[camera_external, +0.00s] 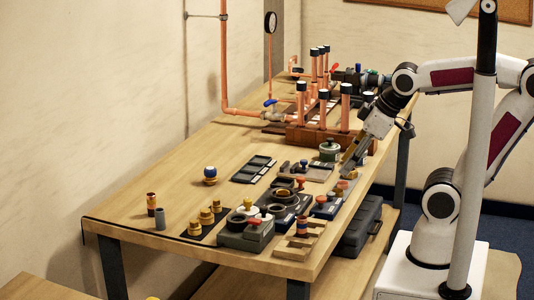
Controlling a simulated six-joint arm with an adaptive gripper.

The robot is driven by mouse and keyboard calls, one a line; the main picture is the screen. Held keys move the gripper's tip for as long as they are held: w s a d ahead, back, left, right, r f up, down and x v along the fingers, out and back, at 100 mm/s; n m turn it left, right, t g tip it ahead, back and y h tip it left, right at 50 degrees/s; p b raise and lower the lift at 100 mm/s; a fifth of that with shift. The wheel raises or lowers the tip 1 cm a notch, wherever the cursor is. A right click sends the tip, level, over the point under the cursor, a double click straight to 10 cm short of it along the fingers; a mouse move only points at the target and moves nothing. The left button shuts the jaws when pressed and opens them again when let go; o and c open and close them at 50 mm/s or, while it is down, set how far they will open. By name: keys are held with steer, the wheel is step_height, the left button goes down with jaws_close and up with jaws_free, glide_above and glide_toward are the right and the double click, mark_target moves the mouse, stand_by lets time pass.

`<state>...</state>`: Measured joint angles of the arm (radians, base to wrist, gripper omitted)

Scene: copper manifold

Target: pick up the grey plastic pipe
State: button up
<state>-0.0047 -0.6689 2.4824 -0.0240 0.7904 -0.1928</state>
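A short grey cylinder (160,219), which looks like the grey plastic pipe, stands upright near the front left of the wooden table. A taller brown and copper-coloured cylinder (151,204) stands just left of it and behind. My gripper (347,170) is at the right side of the table, pointing down and left, far from the grey cylinder. Its fingertips are small and lie against dark parts, so I cannot tell whether they are open or shut, or whether they hold anything.
The copper manifold (322,137) with black-capped pipes stands at the back. The table's left side is mostly clear.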

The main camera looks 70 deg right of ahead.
steer(key=w+n+t, duration=0.2)
steer(key=w+n, duration=0.7)
steer(key=w, duration=0.3)
steer(key=n+t+y, duration=0.4)
steer(key=n, duration=2.3)
glide_toward(160, 219)
steer(key=s+d, duration=0.1)
steer(key=s+d+r, duration=0.1)
steer(key=d, duration=0.1)
steer(key=shift+s+r, duration=0.15)
steer(key=shift+w+a+f+n+y, duration=0.3)
steer(key=shift+a+f+n+y, duration=0.2)
steer(key=shift+n, duration=0.4)
steer(key=shift+w, duration=0.15)
steer(key=shift+x, duration=3.2)
steer(key=shift+w, duration=0.1)
steer(key=shift+w, duration=0.15)
